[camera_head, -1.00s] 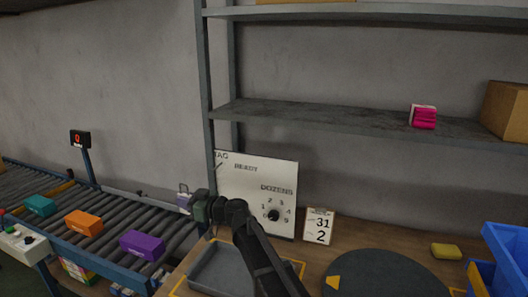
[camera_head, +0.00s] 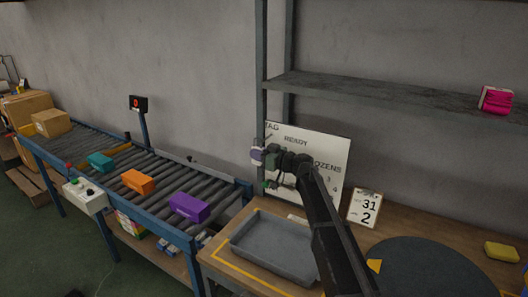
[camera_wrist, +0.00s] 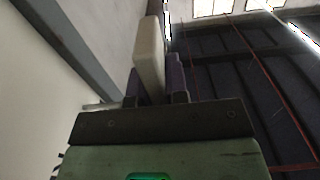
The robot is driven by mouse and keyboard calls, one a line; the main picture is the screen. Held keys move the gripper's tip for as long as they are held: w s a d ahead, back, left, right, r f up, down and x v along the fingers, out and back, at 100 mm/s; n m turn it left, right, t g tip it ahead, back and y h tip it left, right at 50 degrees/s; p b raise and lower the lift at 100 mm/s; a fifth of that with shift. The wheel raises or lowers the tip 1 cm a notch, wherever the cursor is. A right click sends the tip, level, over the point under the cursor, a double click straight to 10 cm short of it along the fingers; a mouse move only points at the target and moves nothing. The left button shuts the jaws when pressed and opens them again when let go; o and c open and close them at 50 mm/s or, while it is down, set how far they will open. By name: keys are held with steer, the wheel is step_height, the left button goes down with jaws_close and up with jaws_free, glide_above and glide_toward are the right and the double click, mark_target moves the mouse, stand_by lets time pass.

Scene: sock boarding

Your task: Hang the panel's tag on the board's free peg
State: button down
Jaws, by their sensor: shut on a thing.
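My gripper (camera_head: 260,155) is shut on a cream tag, seen in the wrist view (camera_wrist: 150,55) as a slab between two purple finger pads. In the head view the tag is mostly hidden by the gripper. The gripper is at the left edge of the white board (camera_head: 325,143), below the word TAG. The board also reads READY and DOZENS; my arm covers part of its dial. In the wrist view a thin light rod (camera_wrist: 101,105) shows left of the fingers; I cannot tell whether it is the peg. The tag's loop is not clear. A white control panel (camera_head: 85,196) stands before the conveyor.
The conveyor (camera_head: 160,175) carries teal, orange and purple boxes. A grey tray (camera_head: 275,246) lies below my arm. A calendar card (camera_head: 364,207) stands right of the board, near a dark turntable (camera_head: 425,270). A shelf post (camera_head: 261,65) rises close behind the gripper.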

steer(key=w, duration=0.1)
steer(key=w+d+f+b, duration=0.1)
steer(key=w+d, duration=0.1)
steer(key=w, duration=0.1)
steer(key=shift+f, duration=0.25)
steer(key=c, duration=1.6)
jaws_free()
steer(key=shift+f+b, duration=0.1)
steer(key=shift+b, duration=0.25)
steer(key=o, duration=0.5)
